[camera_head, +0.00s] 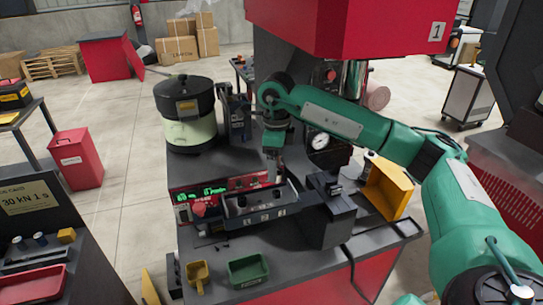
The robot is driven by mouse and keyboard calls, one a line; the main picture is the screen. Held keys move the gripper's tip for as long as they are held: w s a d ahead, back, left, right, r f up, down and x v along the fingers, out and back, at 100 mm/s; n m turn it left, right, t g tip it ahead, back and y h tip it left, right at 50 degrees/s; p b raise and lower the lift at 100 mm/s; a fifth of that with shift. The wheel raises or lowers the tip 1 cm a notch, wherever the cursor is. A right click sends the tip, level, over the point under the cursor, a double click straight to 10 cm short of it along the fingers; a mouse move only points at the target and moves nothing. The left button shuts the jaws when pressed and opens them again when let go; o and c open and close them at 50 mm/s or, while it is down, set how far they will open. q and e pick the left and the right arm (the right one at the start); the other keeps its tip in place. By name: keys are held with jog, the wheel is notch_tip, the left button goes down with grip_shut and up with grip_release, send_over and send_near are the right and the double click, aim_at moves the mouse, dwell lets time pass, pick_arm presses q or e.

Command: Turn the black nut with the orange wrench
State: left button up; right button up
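I cannot make out an orange wrench or a black nut in the head view. My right gripper (272,168) comes in on a green arm from the right. It points down over the middle of the dark bench (213,262), just above and behind a dark fixture block with a pale front strip (262,211). Its fingers are too small and dark to tell whether they are open or hold anything. My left gripper is not in view.
A bowl feeder (186,133) with a black lid stands at the bench's back left. A red controller (195,196) with green digits, a yellow scoop (198,273), a green tray (247,271) and a yellow bin (387,188) surround the fixture. A red housing (350,28) hangs above.

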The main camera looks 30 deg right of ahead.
jog(key=shift+s+r, duration=0.25)
jog(key=shift+s, duration=0.2)
jog(key=shift+w+f+b, duration=0.15)
jog(key=shift+w+b, duration=0.05)
jog(key=shift+b, duration=0.1)
jog(key=shift+w+f+b, duration=0.15)
jog(key=shift+f+b, duration=0.3)
jog(key=shift+f, duration=0.3)
jog(key=shift+s+f+b, duration=0.2)
jog(key=shift+f+b, duration=0.75)
jog(key=shift+f, duration=0.15)
jog(key=shift+w+f, duration=0.15)
jog(key=shift+f, duration=0.2)
jog(key=shift+r, duration=0.1)
jog(key=shift+b, duration=0.4)
jog(key=shift+f+b, duration=0.8)
jog(key=shift+f, duration=0.25)
